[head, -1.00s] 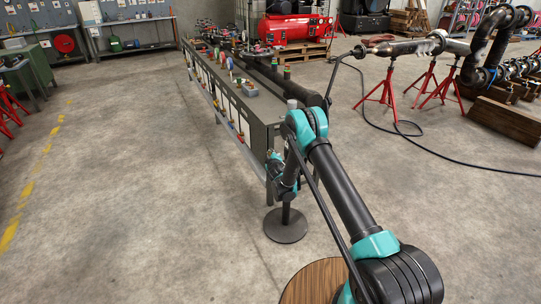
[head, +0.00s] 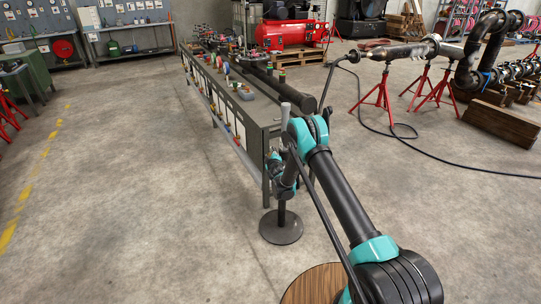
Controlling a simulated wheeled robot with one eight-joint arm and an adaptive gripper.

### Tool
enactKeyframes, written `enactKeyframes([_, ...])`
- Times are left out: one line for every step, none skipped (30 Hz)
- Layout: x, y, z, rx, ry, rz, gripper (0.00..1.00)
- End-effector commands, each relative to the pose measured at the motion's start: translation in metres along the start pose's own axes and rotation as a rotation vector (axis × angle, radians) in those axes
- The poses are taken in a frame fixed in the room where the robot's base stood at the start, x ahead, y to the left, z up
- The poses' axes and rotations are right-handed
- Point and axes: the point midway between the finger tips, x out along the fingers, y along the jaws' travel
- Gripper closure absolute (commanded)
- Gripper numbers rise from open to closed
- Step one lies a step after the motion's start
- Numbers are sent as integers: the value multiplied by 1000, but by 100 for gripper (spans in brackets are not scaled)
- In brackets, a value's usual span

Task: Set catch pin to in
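I cannot make out the catch pin in the head view. A dark stand with a round base (head: 281,228) and a short post stands on the floor by the near end of the workbench. A light grey upright rod or lever (head: 285,116) shows above it, just left of my arm's teal joint. My arm reaches from the lower right to this spot, and its teal wrist parts hang over the stand's post. My gripper's fingers are hidden behind my own arm or the stand's top.
A long grey workbench (head: 262,112) with tools and fittings runs away behind the stand. A flanged pipe spool (head: 402,50) rests on red stands (head: 382,92) at the right, with a black cable (head: 450,162) on the floor. A round wooden top (head: 312,285) is at the bottom.

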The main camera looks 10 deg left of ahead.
Motion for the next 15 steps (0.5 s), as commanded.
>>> enactKeyframes([-1,0,0,0,0,0,64])
enactKeyframes([-2,0,0,0,1,0,64])
enactKeyframes([-5,0,0,0,1,0,64])
enactKeyframes([-7,0,0,0,1,0,64])
enactKeyframes([-11,0,0,0,1,0,64])
enactKeyframes([-16,0,0,0,1,0,64])
enactKeyframes([-21,0,0,0,1,0,64])
enactKeyframes([-26,0,0,0,1,0,64])
enactKeyframes([-33,0,0,-1,1,0,64])
enactKeyframes([-38,0,0,-1,1,0,64])
enactKeyframes([-43,0,0,0,0,0,64])
enactKeyframes([-49,0,0,0,0,0,64])
enactKeyframes([-54,0,0,0,0,0,64])
enactKeyframes([-57,0,0,0,0,0,64])
enactKeyframes([-62,0,0,0,0,0,64])
